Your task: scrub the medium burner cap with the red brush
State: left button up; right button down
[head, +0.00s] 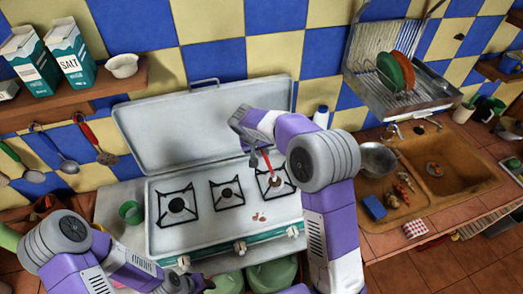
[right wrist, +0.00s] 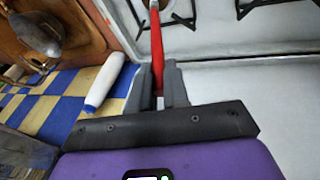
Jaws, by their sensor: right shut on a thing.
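The stove (head: 225,235) has its lid up and three burners in a row. The left burner cap (head: 176,205) looks largest, the middle one (head: 227,193) smallest, and the right one (head: 275,182) in between. My right gripper (head: 257,153) is shut on the red brush (head: 267,163) above the right burner. The brush slants down, its lower end at or just over the right cap; contact is unclear. In the right wrist view the red handle (right wrist: 157,45) sits between the fingers (right wrist: 157,80). My left gripper (head: 192,285) is low at the stove's front, its jaws unclear.
Brown spots (head: 260,217) lie on the stove top in front of the right burner. A white bottle (head: 321,116) stands behind my right arm. The sink (head: 440,175) and a blue sponge (head: 373,207) are on the right. Green pots (head: 272,273) are below the stove.

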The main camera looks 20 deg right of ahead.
jog(key=shift+d, duration=0.55)
jog(key=shift+a, duration=0.8)
jog(key=shift+s+d+f+b, duration=0.15)
jog(key=shift+d+b, duration=0.3)
jog(key=shift+d, duration=0.35)
jog(key=shift+a, duration=0.2)
jog(key=shift+a, duration=0.65)
jog(key=shift+d, duration=0.85)
jog(key=shift+a, duration=0.2)
